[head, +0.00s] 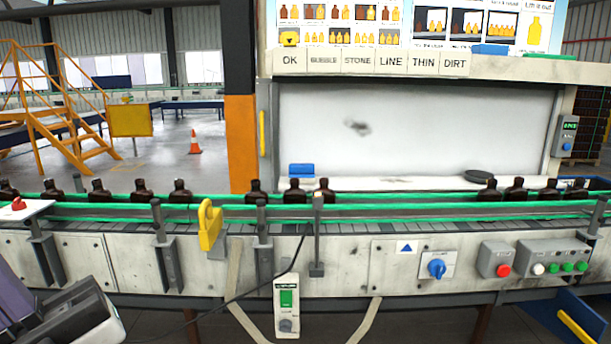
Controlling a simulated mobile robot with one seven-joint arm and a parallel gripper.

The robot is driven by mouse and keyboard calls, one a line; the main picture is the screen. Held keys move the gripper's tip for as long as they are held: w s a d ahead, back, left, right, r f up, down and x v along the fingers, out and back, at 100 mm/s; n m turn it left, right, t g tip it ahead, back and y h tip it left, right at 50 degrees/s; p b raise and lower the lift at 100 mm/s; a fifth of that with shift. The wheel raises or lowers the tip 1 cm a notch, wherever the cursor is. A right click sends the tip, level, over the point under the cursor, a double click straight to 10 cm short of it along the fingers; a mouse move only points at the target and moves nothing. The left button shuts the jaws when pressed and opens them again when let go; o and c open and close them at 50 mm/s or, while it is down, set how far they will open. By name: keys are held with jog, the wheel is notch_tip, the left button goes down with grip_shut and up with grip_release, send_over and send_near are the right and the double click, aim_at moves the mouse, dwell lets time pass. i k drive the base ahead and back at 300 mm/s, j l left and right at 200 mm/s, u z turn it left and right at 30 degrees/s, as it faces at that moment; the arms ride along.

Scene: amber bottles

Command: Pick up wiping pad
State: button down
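A blue block (301,170), which looks like the wiping pad, sits on the light ledge at the lower left of the lit white panel (425,125), behind the conveyor. A second flat blue item (490,49) lies on top of the panel's frame; I cannot tell whether it is also a pad. The white panel bears a dark smudge (358,127). Grey, dark and white parts at the bottom left look like my own arm. No gripper fingertips can be made out, and nothing is seen touching the blue block.
The conveyor (390,228) with green rails and several amber bottles (294,191) crosses in front of the ledge. A yellow hook-shaped part (209,225) and thin posts rise from its near side. A dark round disc (479,176) lies on the ledge's right. A cable hangs in front.

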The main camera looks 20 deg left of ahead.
aim_at(306, 172)
jog(key=i+j+z, duration=0.35)
jog(key=j, duration=0.2)
jog(key=i+j+z, duration=0.2)
jog(key=j+z, duration=0.8)
jog(key=i+j+u, duration=0.1)
jog(key=i+j, duration=0.15)
jog(key=j, duration=0.15)
jog(key=i+j+u, duration=0.1)
jog(key=i+j, duration=0.15)
jog(key=j, duration=0.15)
